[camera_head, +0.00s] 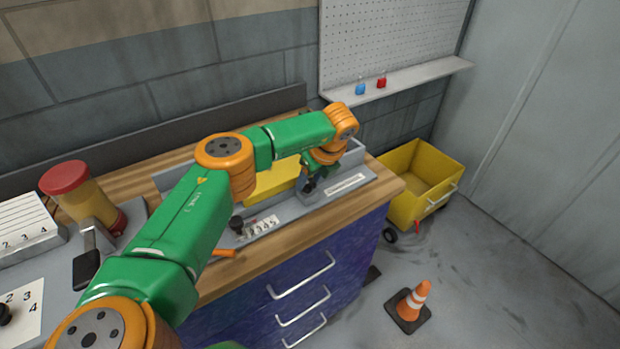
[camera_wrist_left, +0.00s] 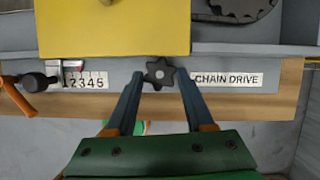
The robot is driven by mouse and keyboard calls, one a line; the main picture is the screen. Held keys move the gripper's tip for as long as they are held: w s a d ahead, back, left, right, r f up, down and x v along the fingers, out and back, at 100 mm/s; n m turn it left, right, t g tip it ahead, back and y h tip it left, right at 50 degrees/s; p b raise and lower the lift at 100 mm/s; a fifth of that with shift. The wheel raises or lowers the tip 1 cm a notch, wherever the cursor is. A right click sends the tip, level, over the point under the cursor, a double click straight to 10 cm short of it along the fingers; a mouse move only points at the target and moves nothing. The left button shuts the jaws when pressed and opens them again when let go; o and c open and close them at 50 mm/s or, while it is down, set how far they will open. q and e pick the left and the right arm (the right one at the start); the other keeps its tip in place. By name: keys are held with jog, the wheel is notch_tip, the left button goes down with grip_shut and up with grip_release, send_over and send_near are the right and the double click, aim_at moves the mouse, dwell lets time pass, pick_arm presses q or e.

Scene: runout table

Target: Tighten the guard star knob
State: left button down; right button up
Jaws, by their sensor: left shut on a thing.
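The black star knob (camera_wrist_left: 159,73) sits at the lower edge of the yellow guard (camera_wrist_left: 112,28), left of the "CHAIN DRIVE" label (camera_wrist_left: 228,79). My left gripper (camera_wrist_left: 160,80) has one finger on each side of the knob and is shut on it. In the head view, my left gripper (camera_head: 312,182) reaches down to the front of the grey machine housing, and the yellow guard (camera_head: 272,178) is partly hidden behind my arm. My right gripper is out of view.
A dark knob on a lever (camera_head: 237,224) stands by a numbered scale (camera_head: 262,226), left of the gripper. An orange handle (camera_head: 222,253) lies near the bench edge. A yellow cart (camera_head: 420,170) and a traffic cone (camera_head: 413,300) stand on the floor to the right.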

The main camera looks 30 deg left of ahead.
pick_arm(q)
jog(key=m+b, duration=0.1)
jog(key=m+t, duration=0.1)
jog(key=m, duration=0.1)
jog(key=shift+s+a+f+h+b, duration=0.15)
jog(key=shift+f+h+b, duration=0.15)
jog(key=shift+h+b, duration=0.1)
jog(key=shift+m+b, duration=0.3)
jog(key=shift+m, duration=0.3)
jog(key=shift+r+t, duration=0.2)
jog(key=shift+t, duration=0.1)
jog(key=shift+c, duration=1.4)
grip_release()
jog(key=b+v, duration=0.2)
jog(key=v, duration=0.5)
jog(key=shift+r, duration=0.15)
